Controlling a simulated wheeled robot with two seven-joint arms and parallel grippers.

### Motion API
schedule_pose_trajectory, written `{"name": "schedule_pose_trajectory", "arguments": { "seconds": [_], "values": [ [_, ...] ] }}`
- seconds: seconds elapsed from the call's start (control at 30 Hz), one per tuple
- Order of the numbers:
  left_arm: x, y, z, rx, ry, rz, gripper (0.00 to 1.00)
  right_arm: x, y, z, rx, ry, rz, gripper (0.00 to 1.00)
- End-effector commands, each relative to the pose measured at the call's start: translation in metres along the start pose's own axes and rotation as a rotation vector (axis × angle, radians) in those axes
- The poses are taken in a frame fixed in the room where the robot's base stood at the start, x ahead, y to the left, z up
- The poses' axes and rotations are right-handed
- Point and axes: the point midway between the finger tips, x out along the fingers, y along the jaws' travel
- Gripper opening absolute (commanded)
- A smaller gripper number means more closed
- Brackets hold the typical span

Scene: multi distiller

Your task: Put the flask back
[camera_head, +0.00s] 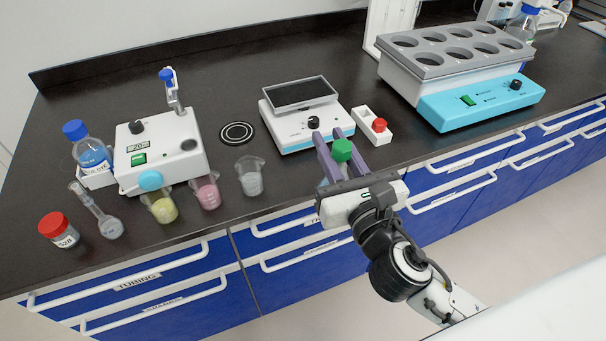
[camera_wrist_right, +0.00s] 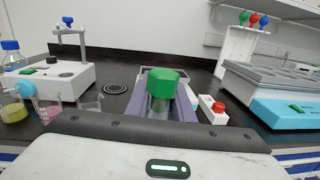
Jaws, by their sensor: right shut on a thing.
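My right gripper (camera_head: 328,137) comes in from the lower right of the head view, in front of the white balance (camera_head: 283,132). Its two purple fingers are shut on a flask with a green stopper (camera_head: 342,150). The stopper stands up between the fingers, and the flask's body is mostly hidden by the gripper. In the right wrist view the same green stopper (camera_wrist_right: 162,84) sits between the fingers of the gripper (camera_wrist_right: 161,74). A clear long-necked flask (camera_head: 109,226) with a little liquid stands at the left front of the bench. My left gripper is not in view.
A black ringed disc (camera_head: 236,133) lies left of the balance. A teal-fronted heating block (camera_head: 468,102) with empty wells is farther right. Several beakers (camera_head: 249,180) line the front, beside a stirrer unit (camera_head: 160,150).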

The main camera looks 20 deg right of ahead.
Motion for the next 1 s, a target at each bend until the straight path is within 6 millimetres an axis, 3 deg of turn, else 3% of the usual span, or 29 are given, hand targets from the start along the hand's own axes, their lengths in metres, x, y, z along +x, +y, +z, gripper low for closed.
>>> {"name": "schedule_pose_trajectory", "arguments": {
  "seconds": [0.03, 0.2, 0.33, 0.5, 0.57, 0.8, 1.0],
  "values": [
    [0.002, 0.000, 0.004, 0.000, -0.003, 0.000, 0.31, 0.018, 0.003, 0.009, 0.003, -0.013, 0.000, 0.00],
    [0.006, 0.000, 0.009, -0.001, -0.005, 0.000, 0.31, 0.063, 0.018, 0.034, -0.001, -0.002, 0.024, 0.00],
    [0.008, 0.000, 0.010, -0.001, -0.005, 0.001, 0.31, 0.086, 0.031, 0.051, -0.011, 0.007, 0.054, 0.00],
    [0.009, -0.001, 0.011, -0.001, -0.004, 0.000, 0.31, 0.100, 0.041, 0.063, -0.020, 0.016, 0.079, 0.00],
    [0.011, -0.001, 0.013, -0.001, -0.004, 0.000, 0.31, 0.102, 0.042, 0.058, -0.022, 0.020, 0.083, 0.00],
    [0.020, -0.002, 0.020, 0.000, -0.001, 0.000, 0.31, 0.101, 0.042, 0.014, -0.022, 0.023, 0.085, 0.00],
    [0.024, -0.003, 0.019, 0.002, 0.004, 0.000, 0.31, 0.101, 0.041, -0.004, -0.023, 0.021, 0.085, 0.00]
  ]
}}
